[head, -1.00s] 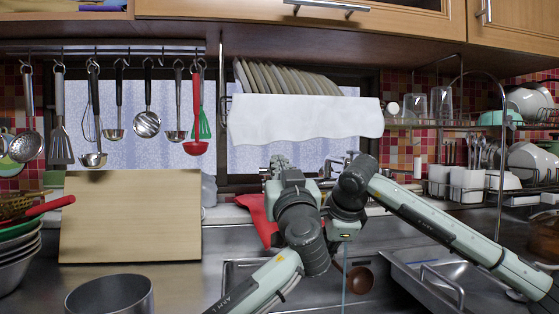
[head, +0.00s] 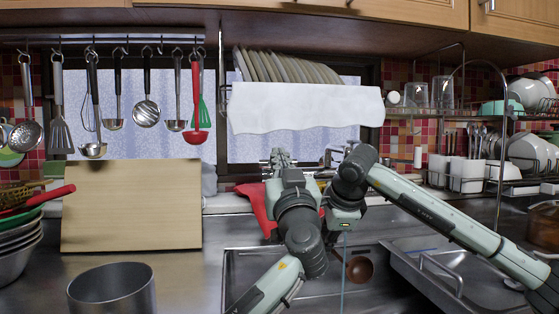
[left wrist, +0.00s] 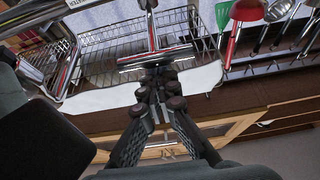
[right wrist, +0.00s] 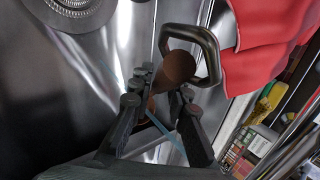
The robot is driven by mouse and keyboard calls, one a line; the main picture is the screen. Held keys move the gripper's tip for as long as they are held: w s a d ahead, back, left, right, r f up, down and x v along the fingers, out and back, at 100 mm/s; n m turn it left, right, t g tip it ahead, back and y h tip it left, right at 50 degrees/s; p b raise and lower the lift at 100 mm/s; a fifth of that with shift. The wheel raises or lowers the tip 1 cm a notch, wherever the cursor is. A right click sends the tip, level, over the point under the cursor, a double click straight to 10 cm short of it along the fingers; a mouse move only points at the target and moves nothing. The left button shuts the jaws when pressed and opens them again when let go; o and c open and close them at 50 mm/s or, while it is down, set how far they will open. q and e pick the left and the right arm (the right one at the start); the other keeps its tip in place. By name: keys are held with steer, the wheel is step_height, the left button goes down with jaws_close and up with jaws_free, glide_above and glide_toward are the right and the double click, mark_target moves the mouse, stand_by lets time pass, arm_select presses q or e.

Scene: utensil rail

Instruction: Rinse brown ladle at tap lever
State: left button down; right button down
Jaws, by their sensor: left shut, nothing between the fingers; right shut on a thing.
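The brown ladle (head: 360,270) hangs low over the sink basin in the head view, bowl showing and handle mostly behind my right arm. In the right wrist view my right gripper (right wrist: 160,92) is shut on its brown handle (right wrist: 180,66). A thin pale blue water stream (head: 343,285) falls just left of the bowl in the head view. My left gripper (head: 280,156) is shut and empty at the tap. In the left wrist view its fingertips (left wrist: 158,88) are close to the chrome tap lever (left wrist: 155,58); I cannot tell whether they touch.
A red cloth (head: 258,205) lies behind the sink (head: 232,270). A cutting board (head: 130,205) leans at left, with a metal pot (head: 112,290) before it. Several utensils hang from the rail (head: 110,41). A dish rack (head: 470,186) stands at right. A dark loop (right wrist: 210,50) is near the ladle handle.

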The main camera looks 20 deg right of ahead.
steer(key=shift+r, duration=0.3)
steer(key=shift+f, duration=0.15)
arm_select(q)
steer(key=s+a, duration=0.2)
steer(key=s, duration=0.7)
steer(key=shift+f, duration=0.25)
steer(key=shift+s+a, duration=0.1)
